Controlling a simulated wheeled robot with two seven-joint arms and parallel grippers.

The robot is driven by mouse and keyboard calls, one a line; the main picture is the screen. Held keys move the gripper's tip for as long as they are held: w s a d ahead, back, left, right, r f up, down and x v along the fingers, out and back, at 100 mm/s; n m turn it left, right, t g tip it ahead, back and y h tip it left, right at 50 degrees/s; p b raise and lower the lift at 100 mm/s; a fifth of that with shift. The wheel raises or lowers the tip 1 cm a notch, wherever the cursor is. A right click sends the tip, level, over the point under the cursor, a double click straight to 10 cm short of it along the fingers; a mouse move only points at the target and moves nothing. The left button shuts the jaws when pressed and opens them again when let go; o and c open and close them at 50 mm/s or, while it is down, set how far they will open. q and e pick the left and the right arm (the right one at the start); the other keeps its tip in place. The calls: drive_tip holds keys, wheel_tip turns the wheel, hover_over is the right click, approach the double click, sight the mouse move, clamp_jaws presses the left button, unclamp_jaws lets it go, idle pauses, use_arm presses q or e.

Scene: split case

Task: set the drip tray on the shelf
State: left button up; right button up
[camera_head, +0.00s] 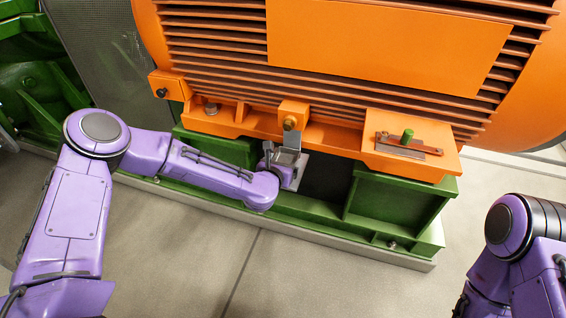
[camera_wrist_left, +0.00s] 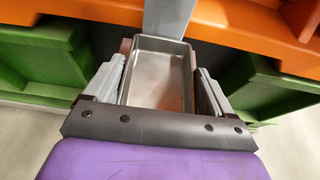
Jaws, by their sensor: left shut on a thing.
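The drip tray (camera_wrist_left: 160,72) is a shallow, rectangular grey metal tray. It shows in the left wrist view between the two fingers of my left gripper (camera_wrist_left: 158,88), which is shut on it. In the head view the left gripper (camera_head: 283,165) is under the orange motor foot, and the tray is mostly hidden by my wrist. A grey metal bracket (camera_head: 289,138) hangs from the orange foot right behind the tray; it also shows in the left wrist view (camera_wrist_left: 168,16). A shelf at its lower end is not clearly seen, and I cannot tell whether the tray touches it.
The orange motor (camera_head: 390,45) overhangs the work spot. A green base frame (camera_head: 395,205) stands on both sides, with a dark gap between. The floor (camera_head: 330,285) in front is clear.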

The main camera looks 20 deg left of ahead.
use_arm(q)
drive_tip(key=shift+f, duration=0.25)
drive_tip(key=o, duration=0.8)
drive_tip(key=shift+s, duration=0.1)
drive_tip(key=shift+v, duration=2.9)
